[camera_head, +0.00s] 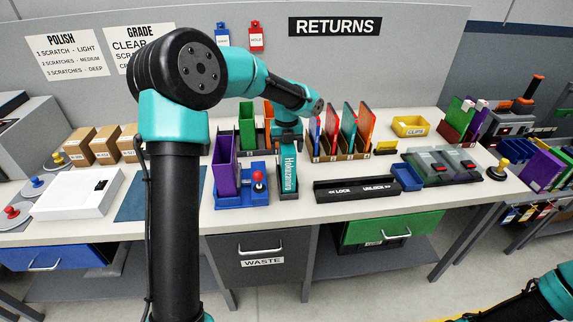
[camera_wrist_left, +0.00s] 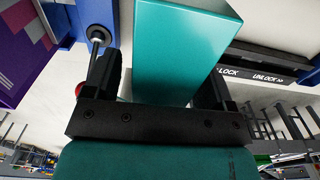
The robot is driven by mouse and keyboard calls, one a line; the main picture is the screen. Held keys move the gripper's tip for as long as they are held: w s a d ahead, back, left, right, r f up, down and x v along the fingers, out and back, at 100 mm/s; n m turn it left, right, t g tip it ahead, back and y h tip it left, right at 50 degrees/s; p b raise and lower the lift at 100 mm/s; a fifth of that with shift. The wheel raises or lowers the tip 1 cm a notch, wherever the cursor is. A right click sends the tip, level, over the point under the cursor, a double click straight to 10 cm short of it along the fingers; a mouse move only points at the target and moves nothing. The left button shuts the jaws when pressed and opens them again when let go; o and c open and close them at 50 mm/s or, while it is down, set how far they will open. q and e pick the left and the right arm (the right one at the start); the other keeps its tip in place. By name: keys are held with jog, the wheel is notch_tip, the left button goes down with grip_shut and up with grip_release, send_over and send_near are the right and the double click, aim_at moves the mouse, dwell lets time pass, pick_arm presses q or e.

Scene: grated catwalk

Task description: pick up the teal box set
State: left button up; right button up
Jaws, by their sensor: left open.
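My right gripper is out of view; only part of my right arm shows at the lower right.
Left of the holder, a blue base with a red-knobbed lever (camera_head: 259,182) carries a purple box (camera_head: 224,165). A black lock/unlock bar (camera_head: 355,189) lies to the right. Behind are a green box (camera_head: 246,125) and a rack of coloured slim boxes (camera_head: 348,125).

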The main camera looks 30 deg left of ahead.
pick_arm(q)
jog(key=shift+c, duration=0.3)
grip_shut()
dwell(0.4)
